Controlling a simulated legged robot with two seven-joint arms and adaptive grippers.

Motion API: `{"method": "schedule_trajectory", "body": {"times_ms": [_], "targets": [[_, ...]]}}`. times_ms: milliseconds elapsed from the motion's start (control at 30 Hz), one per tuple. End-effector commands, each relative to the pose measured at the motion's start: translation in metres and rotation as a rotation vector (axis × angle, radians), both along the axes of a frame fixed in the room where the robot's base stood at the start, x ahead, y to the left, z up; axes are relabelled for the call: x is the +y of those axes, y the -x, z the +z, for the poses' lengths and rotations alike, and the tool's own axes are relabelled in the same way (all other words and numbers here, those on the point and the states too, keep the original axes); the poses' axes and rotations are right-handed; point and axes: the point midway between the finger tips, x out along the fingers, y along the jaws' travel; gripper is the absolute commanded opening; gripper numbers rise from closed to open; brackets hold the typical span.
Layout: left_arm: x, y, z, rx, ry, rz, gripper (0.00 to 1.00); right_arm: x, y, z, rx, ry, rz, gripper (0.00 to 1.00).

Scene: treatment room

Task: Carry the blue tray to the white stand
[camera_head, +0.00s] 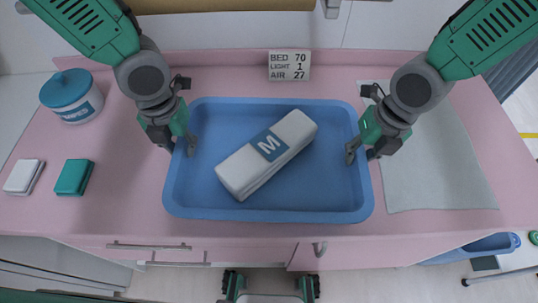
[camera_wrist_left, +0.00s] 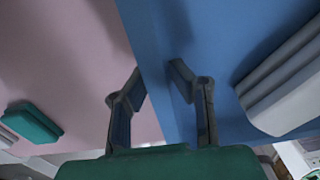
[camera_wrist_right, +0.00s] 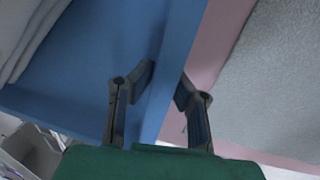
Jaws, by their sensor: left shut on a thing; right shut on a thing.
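The blue tray (camera_head: 270,212) is over the pink counter in the middle of the head view and looks level; whether it touches the counter I cannot tell. A white bundle with a blue "M" label (camera_head: 268,150) lies slantwise in it. My left gripper (camera_head: 180,147) is shut on the tray's left wall, which passes between its fingers in the left wrist view (camera_wrist_left: 158,82). My right gripper (camera_head: 362,153) is shut on the right wall, also between the fingers in the right wrist view (camera_wrist_right: 164,84). A white surface (camera_head: 517,262) at lower right may be the stand.
The pink counter (camera_head: 120,215) bears a teal-lidded jar (camera_head: 72,97), a white block (camera_head: 24,177) and a teal block (camera_head: 74,177) at left. A grey cloth (camera_head: 440,165) lies at right, a small sign (camera_head: 289,66) behind. A blue bin (camera_head: 485,246) is at lower right.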

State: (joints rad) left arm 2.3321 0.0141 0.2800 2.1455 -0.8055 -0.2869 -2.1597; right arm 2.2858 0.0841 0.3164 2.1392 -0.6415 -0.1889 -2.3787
Motion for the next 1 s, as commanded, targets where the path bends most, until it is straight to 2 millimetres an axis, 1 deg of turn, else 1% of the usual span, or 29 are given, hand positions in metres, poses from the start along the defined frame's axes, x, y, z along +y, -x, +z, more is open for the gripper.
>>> {"method": "schedule_trajectory", "body": {"times_ms": [33, 233, 333, 467, 800, 1000], "targets": [[0.004, 0.001, 0.000, 0.004, -0.011, 0.002, 0.00, -0.004, 0.000, -0.001, 0.003, 0.009, -0.001, 0.00], [0.006, 0.001, 0.001, 0.005, -0.014, 0.002, 0.00, -0.005, 0.001, 0.001, 0.004, 0.012, -0.002, 0.00], [0.007, 0.001, 0.005, 0.006, -0.016, 0.003, 0.00, -0.006, 0.001, 0.004, 0.005, 0.013, -0.002, 0.00], [0.007, 0.001, 0.014, 0.006, -0.016, 0.002, 0.00, -0.006, 0.001, 0.014, 0.006, 0.014, -0.002, 0.00], [0.007, 0.002, 0.046, 0.006, -0.016, 0.001, 0.00, -0.006, 0.001, 0.046, 0.006, 0.014, -0.001, 0.00], [0.007, 0.001, 0.051, 0.006, -0.016, 0.001, 0.00, -0.006, 0.001, 0.050, 0.007, 0.014, -0.001, 0.00]]}}
